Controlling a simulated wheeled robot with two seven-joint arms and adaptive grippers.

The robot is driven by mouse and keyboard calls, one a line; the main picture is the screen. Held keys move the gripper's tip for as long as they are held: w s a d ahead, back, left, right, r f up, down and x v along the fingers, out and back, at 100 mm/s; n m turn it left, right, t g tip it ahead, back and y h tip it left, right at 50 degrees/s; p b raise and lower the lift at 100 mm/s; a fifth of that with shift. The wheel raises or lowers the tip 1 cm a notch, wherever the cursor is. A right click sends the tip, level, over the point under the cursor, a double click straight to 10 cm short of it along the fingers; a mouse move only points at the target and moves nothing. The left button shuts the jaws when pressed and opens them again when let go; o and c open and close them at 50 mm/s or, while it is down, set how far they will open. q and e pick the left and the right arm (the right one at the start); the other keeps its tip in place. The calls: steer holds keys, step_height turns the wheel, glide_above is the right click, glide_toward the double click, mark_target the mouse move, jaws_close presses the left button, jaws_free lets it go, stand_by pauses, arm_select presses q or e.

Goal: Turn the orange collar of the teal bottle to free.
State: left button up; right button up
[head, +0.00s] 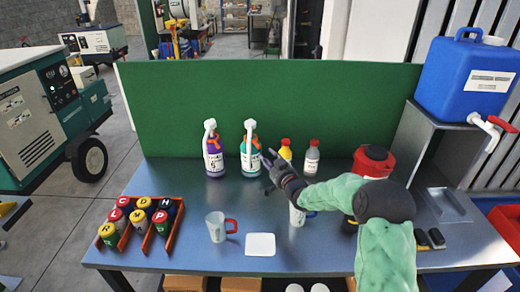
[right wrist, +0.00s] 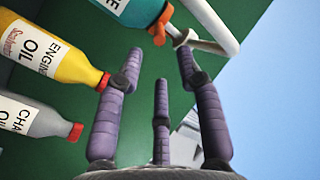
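The teal bottle (head: 250,158) stands upright at the back of the bench, before the green panel, with a white spout on top. In the right wrist view the teal bottle (right wrist: 130,10) is cut off by the top edge. Its orange collar (right wrist: 161,27) shows there with the pale spout (right wrist: 205,40) beside it. My right gripper (head: 267,164) is just right of the bottle in the head view. In the wrist view its purple fingers (right wrist: 161,60) are spread and empty, with the collar beyond the fingertips and apparently apart from them. My left gripper is in neither view.
A purple bottle (head: 213,160) stands left of the teal one. A yellow engine oil bottle (right wrist: 50,55) and a grey oil bottle (right wrist: 35,115) stand close by on the right in the head view. A red-handled mug (head: 216,228) and white pad (head: 261,245) are nearer the front.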

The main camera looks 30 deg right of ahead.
steer(key=w, duration=0.4)
steer(key=w+b, duration=0.1)
steer(key=w, duration=0.2)
steer(key=shift+w+d, duration=0.1)
steer(key=shift+d, duration=0.2)
jaws_close()
